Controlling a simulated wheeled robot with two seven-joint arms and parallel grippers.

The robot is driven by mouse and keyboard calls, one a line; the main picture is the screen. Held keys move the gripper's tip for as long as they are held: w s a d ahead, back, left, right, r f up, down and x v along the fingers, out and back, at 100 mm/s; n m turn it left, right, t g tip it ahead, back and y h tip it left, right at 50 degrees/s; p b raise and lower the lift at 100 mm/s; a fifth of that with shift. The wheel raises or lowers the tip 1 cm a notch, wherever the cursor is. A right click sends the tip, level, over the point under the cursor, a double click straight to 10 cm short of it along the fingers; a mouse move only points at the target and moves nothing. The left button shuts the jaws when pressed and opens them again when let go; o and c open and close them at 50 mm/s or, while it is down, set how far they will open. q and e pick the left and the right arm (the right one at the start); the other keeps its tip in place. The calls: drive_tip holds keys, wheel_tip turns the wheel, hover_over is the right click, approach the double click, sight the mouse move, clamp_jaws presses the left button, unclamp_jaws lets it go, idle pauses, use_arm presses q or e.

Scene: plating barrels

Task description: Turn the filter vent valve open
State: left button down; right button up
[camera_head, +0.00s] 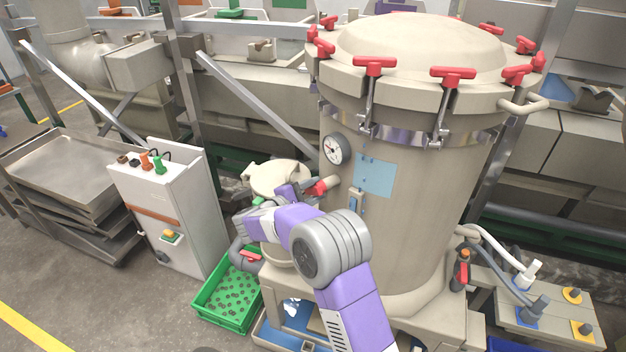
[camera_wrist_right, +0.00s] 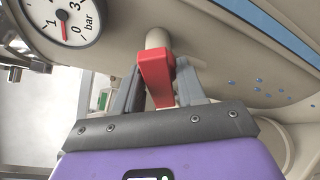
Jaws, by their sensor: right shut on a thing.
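The filter vent valve has a red handle (camera_head: 320,187) on a short beige stub at the side of the big beige filter vessel (camera_head: 425,190), just below the pressure gauge (camera_head: 333,148). In the right wrist view the red handle (camera_wrist_right: 156,78) stands between the two grey fingers of my right gripper (camera_wrist_right: 158,88), which is shut on it. The gauge (camera_wrist_right: 68,18) shows at the upper left there. In the head view my right gripper (camera_head: 302,193) is partly hidden by its own purple wrist. My left gripper is not in view.
A smaller beige vessel (camera_head: 276,178) stands close behind my right wrist. A white control cabinet (camera_head: 175,205) and a green crate (camera_head: 228,300) of small parts are to the left. Another red valve handle (camera_head: 461,274) is low at the right. Red clamps (camera_head: 453,76) ring the lid.

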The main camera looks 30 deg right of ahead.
drive_tip(key=n+g+p, duration=0.1)
drive_tip(key=n+p, duration=0.2)
drive_tip(key=p, duration=0.2)
drive_tip(key=n+g+p, duration=0.1)
drive_tip(key=n+p, duration=0.3)
drive_tip(key=p, duration=0.1)
drive_tip(key=shift+r+y, duration=0.2)
drive_tip(key=shift+y, duration=0.1)
drive_tip(key=shift+f+n+g+p, duration=0.15)
drive_tip(key=shift+n+g+p, duration=0.35)
drive_tip(key=shift+n+p, duration=0.85)
drive_tip(key=o, duration=0.8)
drive_tip(key=shift+b+v, duration=0.35)
drive_tip(key=shift+v, duration=3.5)
drive_tip(key=shift+f, duration=0.1)
